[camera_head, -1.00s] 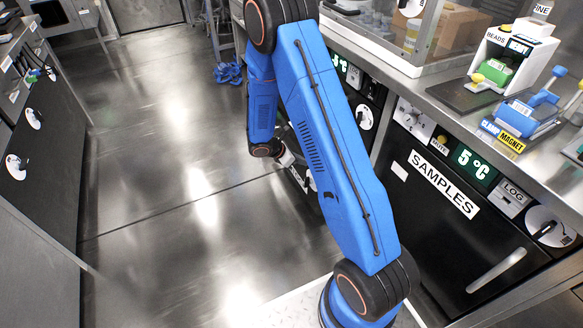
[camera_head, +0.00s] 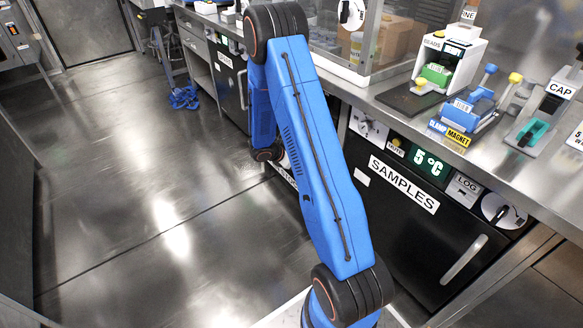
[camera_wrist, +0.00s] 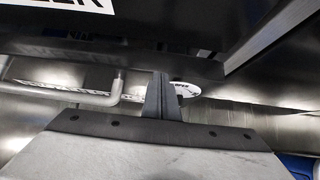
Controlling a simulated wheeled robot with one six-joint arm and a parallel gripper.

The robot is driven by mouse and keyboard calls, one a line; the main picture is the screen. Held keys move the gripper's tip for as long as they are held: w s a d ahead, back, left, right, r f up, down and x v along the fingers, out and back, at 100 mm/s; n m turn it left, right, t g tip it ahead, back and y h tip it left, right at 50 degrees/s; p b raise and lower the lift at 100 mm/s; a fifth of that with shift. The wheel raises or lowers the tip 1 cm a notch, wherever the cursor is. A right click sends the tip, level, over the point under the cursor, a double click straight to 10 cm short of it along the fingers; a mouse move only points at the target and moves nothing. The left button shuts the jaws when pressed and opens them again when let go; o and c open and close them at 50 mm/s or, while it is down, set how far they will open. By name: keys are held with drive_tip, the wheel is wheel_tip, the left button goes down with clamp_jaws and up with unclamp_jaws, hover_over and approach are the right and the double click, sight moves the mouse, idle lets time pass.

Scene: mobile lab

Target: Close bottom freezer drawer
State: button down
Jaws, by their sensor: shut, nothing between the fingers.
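A black front panel (camera_wrist: 150,35) fills the top of the wrist view, with a white label cut off by the upper edge; only its last letters show. A grey bar handle (camera_wrist: 112,92) is at the left, below the panel. My gripper (camera_wrist: 163,95) has its fingers together and empty, just below the panel and right of the handle. I cannot tell whether it touches anything. A white lettered strip and a disc (camera_wrist: 187,88) show partly behind the fingers. In the head view my arm hides the gripper and most of the freezer area; how far the drawer stands out cannot be seen.
The SAMPLES fridge (camera_head: 400,225), marked 5 °C, is right of my arm under a steel counter (camera_head: 385,95) with several devices. A blue object (camera_head: 184,97) lies on the floor at the back. Open floor (camera_head: 130,210) is at left.

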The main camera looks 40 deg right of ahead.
drive_tip(key=shift+d, duration=0.7)
drive_tip(key=shift+a, duration=0.1)
